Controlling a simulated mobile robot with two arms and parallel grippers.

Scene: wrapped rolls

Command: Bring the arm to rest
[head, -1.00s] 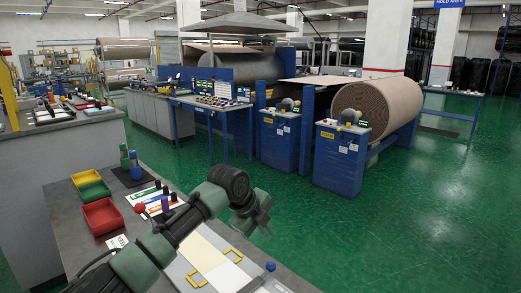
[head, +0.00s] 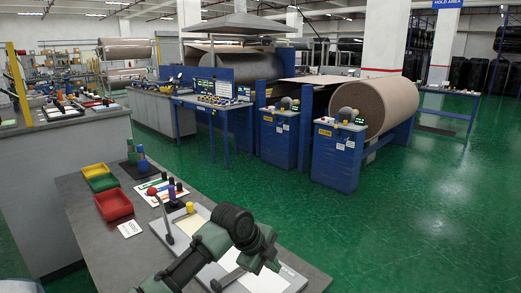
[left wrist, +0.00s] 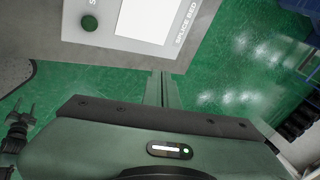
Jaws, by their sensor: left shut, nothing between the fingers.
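My left arm comes in at the bottom of the head view, and its green-and-black gripper (head: 268,258) is over the front right part of the grey bench (head: 95,235). The left wrist view shows its two fingers (left wrist: 162,90) together with nothing between them. They point over green floor, beside the edge of a grey plate with a white panel marked "SPLICE BED" (left wrist: 150,18). My arm hides part of the pale splice bed (head: 187,222) in the head view.
A blue machine with a large wrapped roll (head: 375,108) stands behind. The green floor (head: 430,210) at right is clear.

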